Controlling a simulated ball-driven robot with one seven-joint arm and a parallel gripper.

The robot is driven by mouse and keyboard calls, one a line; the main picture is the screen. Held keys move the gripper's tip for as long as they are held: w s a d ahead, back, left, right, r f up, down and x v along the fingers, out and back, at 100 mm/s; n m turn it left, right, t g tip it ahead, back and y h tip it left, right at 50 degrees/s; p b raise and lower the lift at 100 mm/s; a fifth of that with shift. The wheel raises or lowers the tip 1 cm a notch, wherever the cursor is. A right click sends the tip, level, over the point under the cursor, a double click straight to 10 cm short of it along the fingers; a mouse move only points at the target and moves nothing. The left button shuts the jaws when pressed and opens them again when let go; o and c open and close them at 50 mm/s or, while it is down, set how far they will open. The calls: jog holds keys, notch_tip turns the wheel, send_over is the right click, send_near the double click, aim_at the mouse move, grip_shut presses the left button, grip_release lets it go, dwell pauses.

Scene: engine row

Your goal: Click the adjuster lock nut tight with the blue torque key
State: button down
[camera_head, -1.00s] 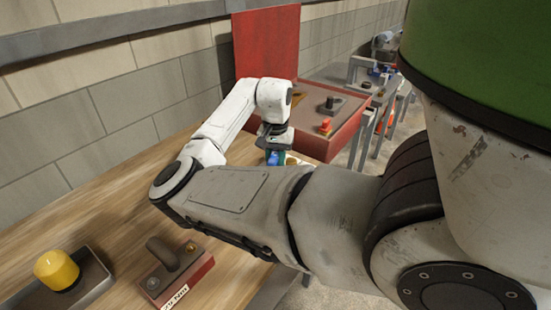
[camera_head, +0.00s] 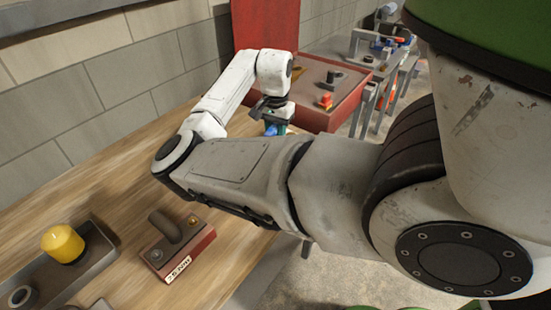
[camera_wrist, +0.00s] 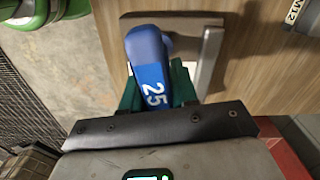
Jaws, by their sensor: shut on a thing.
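The blue torque key (camera_wrist: 147,55), marked "25", is in my gripper in the wrist view. My gripper (camera_wrist: 156,88) is shut on it, with green fingers on both sides of its body. The key's lower end is hidden. In the head view my gripper (camera_head: 273,113) is beyond my forearm, near the bench's right edge and the red box. A small blue part of the key (camera_head: 271,129) shows below it. I cannot make out the adjuster lock nut in either view.
The wooden bench (camera_head: 110,180) holds a red block with a grey lever (camera_head: 175,245) and a dark tray with a yellow knob (camera_head: 62,243). An open red box (camera_head: 330,85) stands behind my gripper. A grey bar (camera_wrist: 208,60) is close beside the key.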

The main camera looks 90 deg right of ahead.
notch_tip(320, 180, up, 3)
jog(key=shift+f+p, duration=0.1)
jog(key=shift+p, duration=0.75)
jog(key=shift+r, duration=1.15)
